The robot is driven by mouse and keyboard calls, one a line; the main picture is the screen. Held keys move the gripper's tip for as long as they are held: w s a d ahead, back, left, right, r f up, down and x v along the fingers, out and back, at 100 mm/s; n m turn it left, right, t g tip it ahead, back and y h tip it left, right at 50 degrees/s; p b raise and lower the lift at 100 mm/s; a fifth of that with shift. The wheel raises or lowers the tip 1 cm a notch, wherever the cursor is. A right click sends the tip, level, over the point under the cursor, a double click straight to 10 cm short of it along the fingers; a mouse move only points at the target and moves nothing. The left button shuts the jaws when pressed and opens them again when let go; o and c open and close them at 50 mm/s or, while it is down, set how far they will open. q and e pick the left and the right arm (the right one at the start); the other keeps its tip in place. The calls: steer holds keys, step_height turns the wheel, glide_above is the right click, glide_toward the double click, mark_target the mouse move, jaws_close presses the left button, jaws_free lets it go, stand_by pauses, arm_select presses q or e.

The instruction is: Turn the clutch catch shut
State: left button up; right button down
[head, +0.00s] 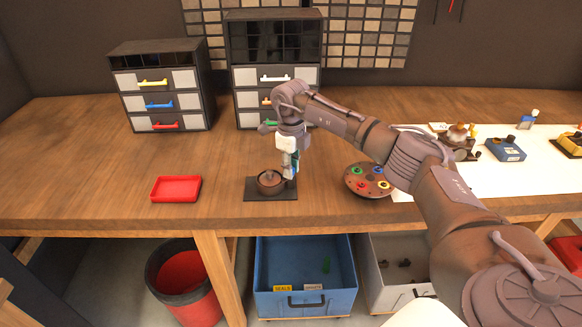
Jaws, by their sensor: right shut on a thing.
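The clutch (268,181) is a small round brown part with a knob on top, standing on a dark square plate (257,195) near the front edge of the bench. My right gripper (289,174) reaches down from above at its right side and is shut at the rim. It appears to hold the catch there, but the fingers hide the catch, so its angle cannot be told. My left gripper is not in view.
A red tray (176,189) lies to the left, and a round brown dish with coloured rings (367,181) stands to the right. Two drawer cabinets (160,85) (275,62) stand behind. A white mat (490,180) with several parts covers the bench's right. Bins (306,290) stand below.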

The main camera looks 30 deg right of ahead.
steer(key=m, duration=0.4)
steer(key=shift+r+m, duration=0.1)
steer(key=shift+m, duration=0.2)
steer(key=shift+m+p, duration=0.35)
steer(key=shift+m, duration=1.55)
steer(key=shift+w, duration=0.1)
steer(key=c, duration=1)
jaws_free()
step_height(320, 180, up, 12)
steer(key=shift+f, duration=0.1)
